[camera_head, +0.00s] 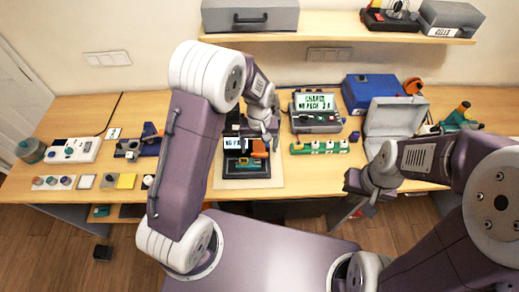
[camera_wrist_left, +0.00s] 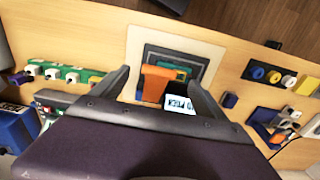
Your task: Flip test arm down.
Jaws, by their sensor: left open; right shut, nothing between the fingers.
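The test stand (camera_head: 246,183) is a dark device on a pale board, with a small screen (camera_head: 234,142) reading "NO PA…". Its orange test arm (camera_head: 260,149) shows beside the screen, and also in the left wrist view (camera_wrist_left: 155,84). I cannot tell its exact tilt. My left gripper (camera_head: 262,128) is over the back of the stand. In the left wrist view its open fingers (camera_wrist_left: 157,78) stand on either side of the orange arm, with no clear contact. My right gripper (camera_head: 346,212) is shut and empty, in front of the table edge, away from the stand.
A charger (camera_head: 316,114) reading "CHARGE NO PACK" and a green strip with white plugs (camera_head: 320,147) stand right of the stand. Further right are a blue box (camera_head: 371,88) and an open grey case (camera_head: 393,116). Small parts and a white panel (camera_head: 73,150) lie at left.

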